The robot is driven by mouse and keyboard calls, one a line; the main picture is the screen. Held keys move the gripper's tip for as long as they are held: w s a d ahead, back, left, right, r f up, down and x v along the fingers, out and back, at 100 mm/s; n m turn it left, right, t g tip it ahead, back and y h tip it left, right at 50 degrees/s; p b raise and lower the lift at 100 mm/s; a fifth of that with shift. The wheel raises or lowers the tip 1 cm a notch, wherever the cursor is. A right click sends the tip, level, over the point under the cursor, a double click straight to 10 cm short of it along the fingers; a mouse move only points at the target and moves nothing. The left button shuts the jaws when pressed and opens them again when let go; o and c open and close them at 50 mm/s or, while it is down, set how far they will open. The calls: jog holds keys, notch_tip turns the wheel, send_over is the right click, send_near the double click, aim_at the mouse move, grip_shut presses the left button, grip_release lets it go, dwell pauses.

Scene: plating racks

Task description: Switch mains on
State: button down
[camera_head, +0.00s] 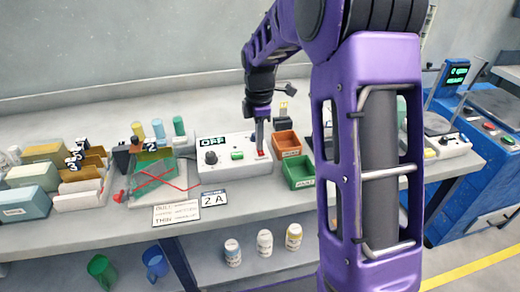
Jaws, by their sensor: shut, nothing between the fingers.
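A white power supply box (222,170) stands on the grey bench near the middle of the picture. Its display (212,142) reads OFF.
An orange-brown bin (287,143) and a green bin (298,171) stand close right of the box. A 2 A card (214,198) and a text card (176,212) lie in front. Red and green wires (155,180) lie to the left.

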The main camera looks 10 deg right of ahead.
jog(key=shift+r+p, duration=2.55)
jog(key=shift+r, duration=0.9)
